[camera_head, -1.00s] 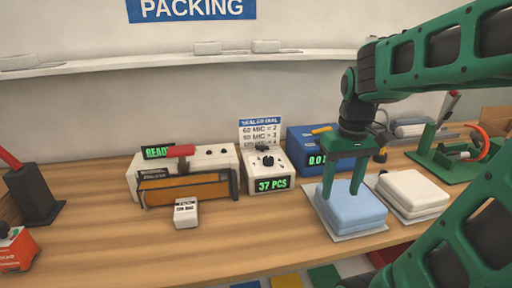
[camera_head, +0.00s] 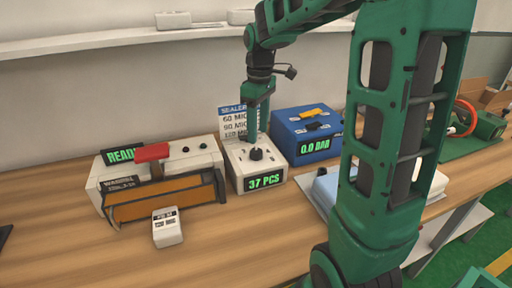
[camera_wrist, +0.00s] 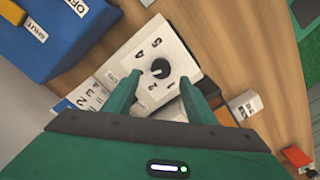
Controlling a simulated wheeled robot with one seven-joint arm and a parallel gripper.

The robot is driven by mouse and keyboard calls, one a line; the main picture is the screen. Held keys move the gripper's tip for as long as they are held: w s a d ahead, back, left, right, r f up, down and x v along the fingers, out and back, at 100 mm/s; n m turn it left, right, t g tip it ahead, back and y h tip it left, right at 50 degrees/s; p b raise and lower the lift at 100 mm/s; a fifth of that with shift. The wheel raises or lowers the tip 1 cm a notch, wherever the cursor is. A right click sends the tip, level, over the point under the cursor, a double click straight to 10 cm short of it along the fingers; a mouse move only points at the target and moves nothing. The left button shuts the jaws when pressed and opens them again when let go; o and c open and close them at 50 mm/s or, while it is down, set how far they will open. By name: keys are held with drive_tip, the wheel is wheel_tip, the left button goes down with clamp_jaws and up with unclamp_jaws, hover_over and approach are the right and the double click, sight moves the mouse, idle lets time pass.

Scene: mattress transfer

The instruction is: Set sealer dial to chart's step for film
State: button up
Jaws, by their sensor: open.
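The dial box (camera_head: 240,174) is white, with a "37 PCS" display on its front. Its black dial (camera_head: 256,153) stands on the sloped face, and in the wrist view the dial (camera_wrist: 160,68) sits in a ring of numbers. Its pointer setting is too small to tell. My gripper (camera_head: 258,137) is open above the dial; in the wrist view its fingers lie either side of it, apparently not gripping it. The "SEALER DIAL" chart (camera_head: 233,122) stands behind, partly hidden by my gripper. The white film block (camera_head: 167,228) lies before the sealer (camera_head: 205,165); its number is unclear.
A blue box (camera_head: 305,134) reading about 0.0 stands close right of the dial box. The sealer has a red handle (camera_head: 152,152). Pale folded pads (camera_head: 325,190) lie right, partly behind my arm. The table front (camera_head: 220,240) is clear.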

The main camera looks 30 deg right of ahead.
sight(257, 150)
drive_tip(key=f, duration=0.7)
drive_tip(key=shift+a+f, duration=0.1)
drive_tip(key=shift+a, duration=0.1)
drive_tip(key=shift+s, duration=0.1)
